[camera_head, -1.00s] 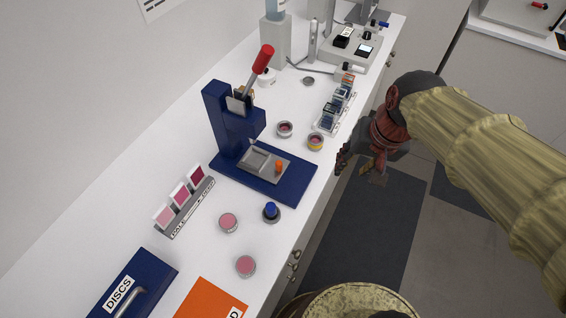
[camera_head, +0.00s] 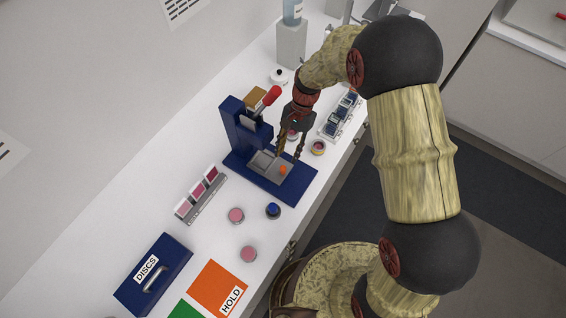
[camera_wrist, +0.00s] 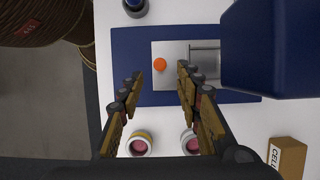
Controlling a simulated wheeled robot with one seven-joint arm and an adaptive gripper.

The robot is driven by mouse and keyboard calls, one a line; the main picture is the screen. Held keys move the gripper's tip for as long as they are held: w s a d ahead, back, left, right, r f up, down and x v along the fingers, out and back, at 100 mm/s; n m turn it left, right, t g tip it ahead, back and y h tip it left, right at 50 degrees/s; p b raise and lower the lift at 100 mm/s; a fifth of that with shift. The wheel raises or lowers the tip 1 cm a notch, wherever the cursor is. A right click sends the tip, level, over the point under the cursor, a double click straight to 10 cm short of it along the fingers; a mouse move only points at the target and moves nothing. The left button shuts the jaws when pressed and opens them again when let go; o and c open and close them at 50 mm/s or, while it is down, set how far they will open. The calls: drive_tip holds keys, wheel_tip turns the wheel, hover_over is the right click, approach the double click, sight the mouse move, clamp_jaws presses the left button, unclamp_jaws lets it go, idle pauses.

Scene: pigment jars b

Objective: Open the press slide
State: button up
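The blue press (camera_head: 240,128) stands on the white counter, with a red-tipped lever and a blue base plate. Its grey slide (camera_head: 263,163) lies flat on the base, with an orange knob (camera_head: 282,170) near its front end. In the wrist view the slide (camera_wrist: 172,80) runs toward the blue press head, and the knob (camera_wrist: 159,64) shows between my fingertips. My gripper (camera_head: 289,157) points down just above the slide, beside the knob in the head view. In the wrist view my gripper (camera_wrist: 160,75) is open and empty. I cannot tell its exact height over the knob.
The press head (camera_wrist: 270,50) is close to the right finger. Two small jars (camera_head: 318,147) stand behind the base. A blue-topped jar (camera_head: 273,210) and pink jars (camera_head: 236,215) stand in front. A swatch rack (camera_head: 201,194) is at the left.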

sight(284, 167)
drive_tip(key=x, duration=0.8)
drive_tip(key=c, duration=0.3)
clamp_jaws()
idle(0.7)
